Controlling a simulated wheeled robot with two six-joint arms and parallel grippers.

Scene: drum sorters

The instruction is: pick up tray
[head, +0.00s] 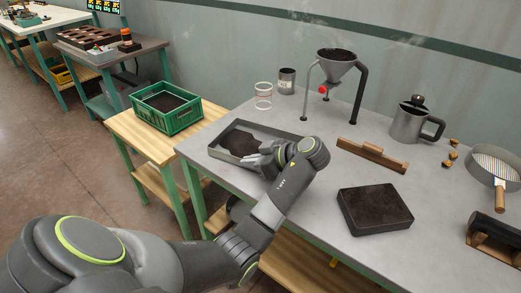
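The grey shallow tray (221,153) lies at the left end of the grey table, with dark loose material (238,139) in it. My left gripper (256,158) is at the near right part of the tray, over or against its near side. The wrist and forearm hide that part of the tray, so I cannot tell whether the fingers touch the rim or how far apart they are. My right gripper is not in view.
A dark square block (375,209) and a wooden piece (372,153) lie to the right. A funnel stand (337,68), a clear cylinder (263,96), a metal cup (287,81) and a jug (408,124) stand behind. A green crate (166,107) sits on a lower wooden table at left.

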